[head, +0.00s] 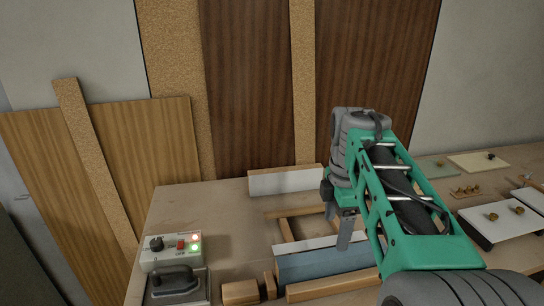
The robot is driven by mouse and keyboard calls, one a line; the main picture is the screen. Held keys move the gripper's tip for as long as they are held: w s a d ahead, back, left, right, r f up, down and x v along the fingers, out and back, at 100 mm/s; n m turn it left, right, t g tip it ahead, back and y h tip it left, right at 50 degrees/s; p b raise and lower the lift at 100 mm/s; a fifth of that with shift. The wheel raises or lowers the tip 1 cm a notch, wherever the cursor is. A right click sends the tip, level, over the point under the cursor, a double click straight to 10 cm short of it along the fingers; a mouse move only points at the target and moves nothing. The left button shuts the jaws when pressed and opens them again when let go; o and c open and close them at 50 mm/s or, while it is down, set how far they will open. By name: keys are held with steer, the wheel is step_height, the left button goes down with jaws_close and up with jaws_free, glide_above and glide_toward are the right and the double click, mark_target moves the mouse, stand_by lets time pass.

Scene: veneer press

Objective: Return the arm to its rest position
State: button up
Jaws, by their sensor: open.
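My arm, green and grey, reaches in from the lower right of the head view. My gripper (345,232) points down over the workbench (200,215). One grey finger shows clearly in front of a wooden frame (287,228) and a blue-grey panel (325,264). The gripper appears empty, with nothing seen between its fingers. Whether the fingertips touch the panel cannot be told from this view. The arm hides part of the bench behind it.
A control box (171,250) with lit lamps and a dark-handled device (175,285) stand at the left. A white-faced board (285,180) stands at the back. White plates (495,224) with brass knobs lie right. Tall veneer sheets (245,90) lean on the wall.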

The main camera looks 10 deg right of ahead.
steer(key=s+a+f+m+t, duration=0.1)
steer(key=s+a+f+m, duration=0.2)
steer(key=m, duration=0.2)
steer(key=s+a+f+m+t, duration=0.1)
steer(key=s+a+f+m, duration=0.2)
steer(key=a+f+m, duration=0.1)
steer(key=s+a+f+m+t, duration=0.1)
steer(key=s+a+f+m, duration=0.2)
steer(key=m, duration=0.4)
steer(key=shift+s+a+f, duration=0.2)
steer(key=shift+s+f, duration=0.2)
steer(key=shift+f, duration=0.3)
steer(key=shift+f+m, duration=0.15)
steer(key=shift+m, duration=0.15)
